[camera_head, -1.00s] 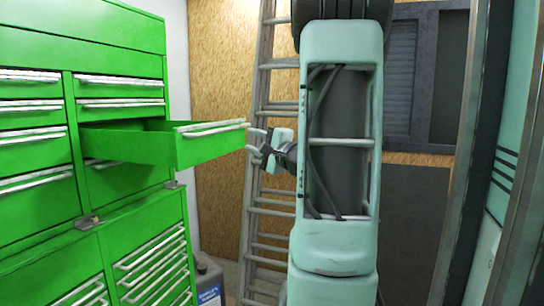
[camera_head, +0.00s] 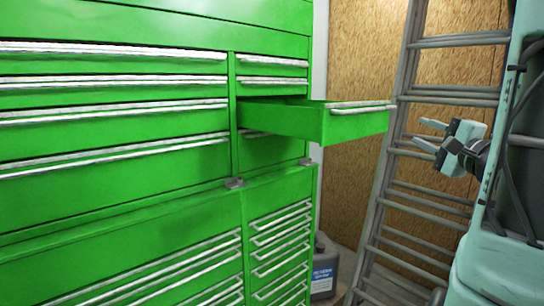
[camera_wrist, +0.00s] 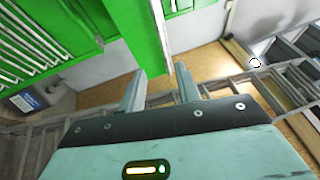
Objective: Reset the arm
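My gripper (camera_head: 432,136) is at the right in the head view, to the right of the pulled-out green drawer (camera_head: 352,124) and apart from its handle. Its two fingers also show in the wrist view (camera_wrist: 160,92), spread apart with nothing between them. My arm runs along the right edge of the head view. The open drawer sticks out from the green tool cabinet (camera_head: 110,140); the other drawers in view look shut.
A metal ladder (camera_head: 385,190) leans on the chipboard wall (camera_head: 362,60) behind my gripper. A grey canister (camera_head: 324,268) stands on the floor beside the cabinet. There is open space between the drawer front and my gripper.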

